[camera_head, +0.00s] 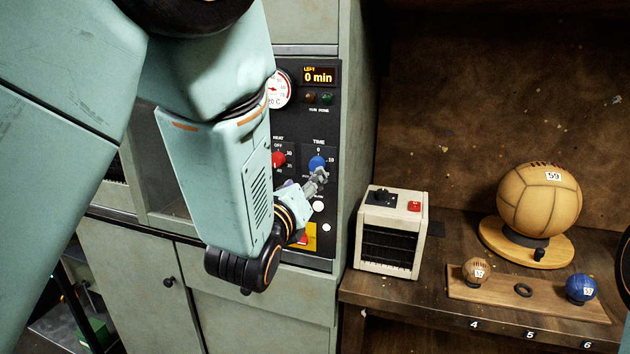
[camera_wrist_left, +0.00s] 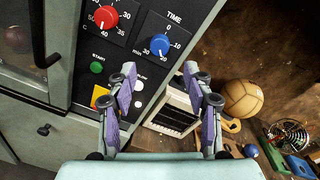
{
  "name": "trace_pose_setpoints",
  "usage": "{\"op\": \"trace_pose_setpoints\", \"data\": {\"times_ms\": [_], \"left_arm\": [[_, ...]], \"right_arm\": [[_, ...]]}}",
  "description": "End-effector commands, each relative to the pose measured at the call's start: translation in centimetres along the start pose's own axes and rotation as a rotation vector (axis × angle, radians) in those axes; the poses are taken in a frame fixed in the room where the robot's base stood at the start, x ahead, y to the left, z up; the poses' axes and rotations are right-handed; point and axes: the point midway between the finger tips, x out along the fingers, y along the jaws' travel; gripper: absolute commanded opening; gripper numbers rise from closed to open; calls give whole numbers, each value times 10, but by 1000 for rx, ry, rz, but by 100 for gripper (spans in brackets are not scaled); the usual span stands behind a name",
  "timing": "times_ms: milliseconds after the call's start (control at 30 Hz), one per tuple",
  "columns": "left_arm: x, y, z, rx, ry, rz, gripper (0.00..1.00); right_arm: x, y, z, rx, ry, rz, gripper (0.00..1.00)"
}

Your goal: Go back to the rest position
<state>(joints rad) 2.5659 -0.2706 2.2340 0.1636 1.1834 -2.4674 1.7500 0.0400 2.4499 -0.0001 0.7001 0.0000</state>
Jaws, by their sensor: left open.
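My left gripper (camera_head: 316,181) is in front of the control panel (camera_head: 327,110), just below the blue TIME knob (camera_head: 317,163) in the head view. In the left wrist view its two fingers (camera_wrist_left: 159,72) stand apart with nothing between them, and the blue knob (camera_wrist_left: 159,44) shows beyond and slightly above the tips. I cannot tell whether a finger touches the panel. The display (camera_head: 319,76) reads "LEFT 0 min". My right gripper is not in view.
The panel sits in a grey-green cabinet (camera_head: 260,306). A small white heater-like box (camera_head: 390,232) stands to the right on a wooden shelf. A large tan ball (camera_head: 540,199) rests on a stand; a small brown ball (camera_head: 476,270) and a blue ball (camera_head: 580,289) sit on a board.

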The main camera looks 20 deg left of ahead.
Motion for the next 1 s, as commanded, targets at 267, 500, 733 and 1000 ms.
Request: {"op": "trace_pose_setpoints", "data": {"times_ms": [267, 500, 733, 1000], "left_arm": [[0, 2, -2, -160, 10, 8, 51], [-6, 14, -21, -631, 73, 83, 51], [-21, 46, -63, -1104, 125, 249, 51], [-64, 108, -151, -1643, 109, 603, 51]], "right_arm": [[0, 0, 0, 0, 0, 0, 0], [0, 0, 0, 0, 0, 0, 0], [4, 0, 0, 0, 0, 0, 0], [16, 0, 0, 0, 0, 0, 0]]}}
